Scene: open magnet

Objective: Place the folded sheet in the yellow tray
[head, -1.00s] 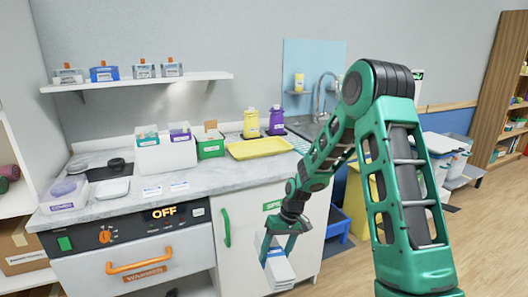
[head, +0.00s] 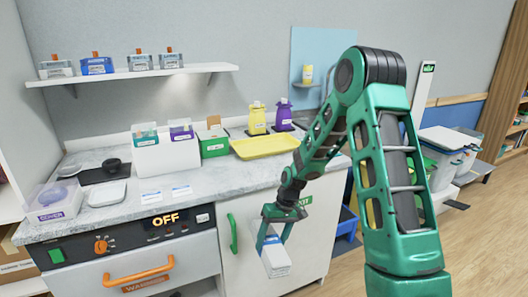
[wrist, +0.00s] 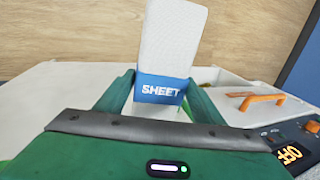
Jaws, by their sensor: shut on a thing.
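The folded sheet (head: 275,259) is a white bundle with a blue band. The wrist view shows the band lettered "SHEET" on the sheet (wrist: 168,45). My gripper (head: 272,238) is shut on it, with a green finger on each side in the wrist view (wrist: 160,95). It holds the sheet in front of the white cabinet door, below the counter top. The yellow tray (head: 265,146) lies on the counter toward the back, above and behind my gripper in the head view. Its visible inside looks empty.
Yellow (head: 257,118) and purple (head: 283,114) bottles stand behind the tray. A green box (head: 214,147) and a white bin (head: 165,156) stand left of it. The counter front (head: 200,188) is mostly clear. A green door handle (head: 232,232) sticks out left of my gripper.

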